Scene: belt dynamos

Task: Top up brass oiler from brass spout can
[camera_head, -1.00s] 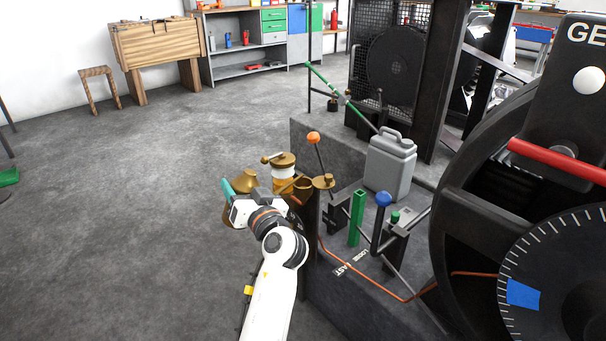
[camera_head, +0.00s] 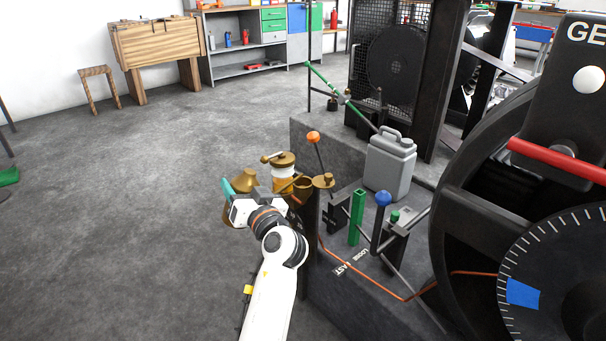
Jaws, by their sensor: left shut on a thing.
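The brass spout can (camera_head: 246,181) is at the left side of the machine, its cone-shaped body partly hidden behind my left gripper. My left gripper (camera_head: 236,198) is shut on the can and covers its lower part. A thin brass spout seems to reach right from behind the gripper toward a small brass cup. The brass oiler (camera_head: 284,161) stands just behind, with a brass cap, a side arm and a glass showing amber oil low down. I cannot tell whether the spout tip touches the cup or whether oil flows. My right gripper is out of view.
An orange-knobbed lever (camera_head: 313,137), a green post (camera_head: 356,217) and a blue-knobbed lever (camera_head: 382,200) rise from the machine's base close to the right. A grey jerrycan (camera_head: 390,165) stands behind them. A large dark wheel fills the right. The floor at left is open.

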